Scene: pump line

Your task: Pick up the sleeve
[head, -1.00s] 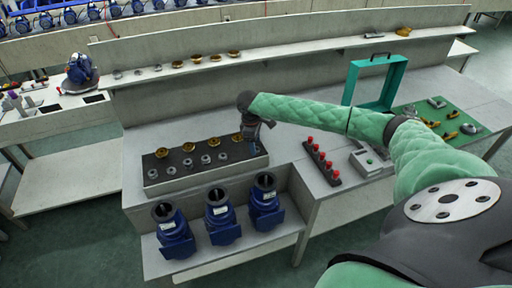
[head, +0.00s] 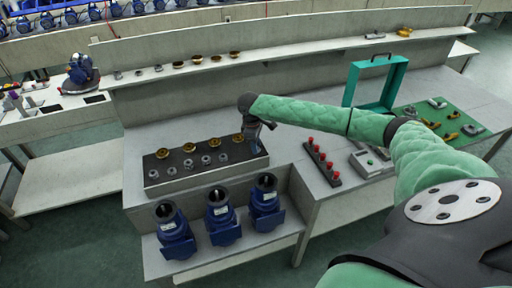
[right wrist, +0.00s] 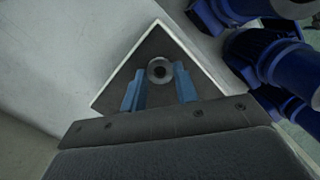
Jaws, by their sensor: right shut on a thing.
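The sleeve (right wrist: 160,70) is a small grey metal ring with a dark bore. In the right wrist view it sits between the two blue fingertips of my right gripper (right wrist: 158,75), which is shut on it. In the head view my right gripper (head: 255,141) is over the right end of a dark-topped tray (head: 236,170), and it hides the sleeve there. I cannot tell whether the sleeve is clear of the tray. Several similar grey rings (head: 205,160) stand in the tray's front row, with brass rings (head: 188,149) behind. My left gripper is not in view.
Blue pump housings (head: 221,217) stand on a lower shelf in front of the tray. A rack with red-topped parts (head: 322,160), a grey device (head: 370,160), a teal frame (head: 394,88) and a green mat (head: 466,119) are to the right. A raised shelf (head: 290,52) runs behind.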

